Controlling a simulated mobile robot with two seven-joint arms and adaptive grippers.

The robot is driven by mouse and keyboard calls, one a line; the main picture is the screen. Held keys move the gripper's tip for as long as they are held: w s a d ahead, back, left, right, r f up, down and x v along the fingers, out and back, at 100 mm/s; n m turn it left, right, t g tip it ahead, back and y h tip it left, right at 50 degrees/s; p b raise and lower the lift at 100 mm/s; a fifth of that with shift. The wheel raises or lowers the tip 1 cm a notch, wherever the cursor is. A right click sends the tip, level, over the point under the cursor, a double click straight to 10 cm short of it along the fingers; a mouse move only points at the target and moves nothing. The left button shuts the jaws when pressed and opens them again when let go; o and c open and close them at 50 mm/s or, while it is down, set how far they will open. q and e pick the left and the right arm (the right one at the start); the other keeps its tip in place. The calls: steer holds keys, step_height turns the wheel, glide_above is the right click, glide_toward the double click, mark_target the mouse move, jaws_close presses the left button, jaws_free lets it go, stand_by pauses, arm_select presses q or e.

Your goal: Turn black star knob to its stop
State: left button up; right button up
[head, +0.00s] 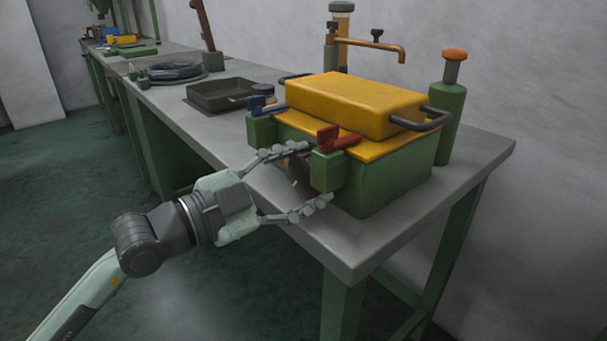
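A green box (385,183) with a yellow lid (350,103) stands at the near end of the workbench. A dark, partly hidden shape (298,168) shows on its front, between the two green blocks; it may be the black star knob, but I cannot make out a star outline. My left gripper (314,174) comes from the left with its fingers spread wide, one above and one below this dark shape. I cannot tell whether the fingers touch the box or the knob. My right gripper is not in view.
A red lever (337,139) and a blue lever (264,105) sit on the green blocks close to my upper finger. A green bottle (447,112), a copper tap (375,44) and a dark tray (228,94) stand on the grey workbench (345,243). Open floor lies left.

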arm_select(q)
steer(key=c, duration=0.5)
steer(key=shift+c, duration=0.2)
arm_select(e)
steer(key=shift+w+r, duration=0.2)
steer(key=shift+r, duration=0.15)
arm_select(q)
steer(key=shift+r+m+p, duration=0.1)
steer(key=shift+m+p, duration=0.7)
steer(key=shift+m, duration=0.7)
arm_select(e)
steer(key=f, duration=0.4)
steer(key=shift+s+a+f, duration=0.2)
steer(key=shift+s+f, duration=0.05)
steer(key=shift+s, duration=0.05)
arm_select(q)
steer(key=o, duration=1.2)
steer(key=shift+f, duration=0.2)
steer(key=shift+c, duration=0.2)
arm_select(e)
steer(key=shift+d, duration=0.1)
